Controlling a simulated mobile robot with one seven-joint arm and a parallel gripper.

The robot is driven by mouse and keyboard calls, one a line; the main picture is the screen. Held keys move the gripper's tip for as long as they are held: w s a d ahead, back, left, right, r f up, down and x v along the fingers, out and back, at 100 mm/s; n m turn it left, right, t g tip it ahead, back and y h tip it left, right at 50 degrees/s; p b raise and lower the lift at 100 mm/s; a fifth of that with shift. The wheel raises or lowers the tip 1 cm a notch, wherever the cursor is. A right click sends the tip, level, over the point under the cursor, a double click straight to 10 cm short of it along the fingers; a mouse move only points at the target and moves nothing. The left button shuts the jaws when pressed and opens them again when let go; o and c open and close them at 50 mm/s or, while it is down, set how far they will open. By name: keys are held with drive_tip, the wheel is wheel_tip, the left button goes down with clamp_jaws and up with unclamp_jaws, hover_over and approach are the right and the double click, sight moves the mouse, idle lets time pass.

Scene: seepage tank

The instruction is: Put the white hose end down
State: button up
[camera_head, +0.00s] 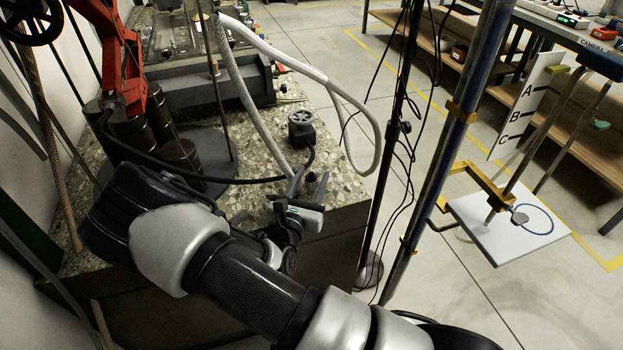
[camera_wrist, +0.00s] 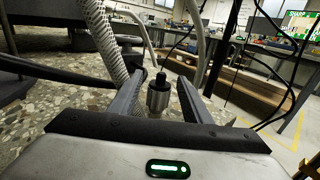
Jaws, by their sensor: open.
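The white hose (camera_head: 285,58) runs from the upper middle in the head view and hangs in a loop past the right edge of the stone-topped bench. In the wrist view a pale hose (camera_wrist: 201,45) passes behind the right finger. I cannot tell where its free end is. My gripper (camera_head: 308,188) is open near the bench's front right corner. In the wrist view, a metal cylinder with a black knob (camera_wrist: 158,95) shows between the open fingers (camera_wrist: 160,78). I cannot tell whether it touches them.
A ribbed hose (camera_head: 240,90) comes down close to my gripper. A black pole (camera_head: 388,150) and blue pole (camera_head: 455,130) stand to the right. A white board (camera_head: 510,225) is beyond.

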drive_tip(key=p+v, duration=0.2)
drive_tip(key=v, duration=1)
drive_tip(key=s+d+r+m+g+h, duration=0.2)
drive_tip(key=s+d+r+m+g, duration=0.3)
drive_tip(key=d+r+m+g, duration=0.4)
drive_tip(key=s+d+r+m+g+h, duration=0.1)
drive_tip(key=s+d+r+m+g, duration=0.6)
drive_tip(key=m, duration=0.5)
drive_tip(key=s+a+r+m+t+y, duration=0.3)
drive_tip(key=s+r+m+t+y, duration=0.2)
drive_tip(key=r+m+y, duration=0.5)
drive_tip(key=shift+r, duration=0.95)
drive_tip(key=shift+a, duration=0.1)
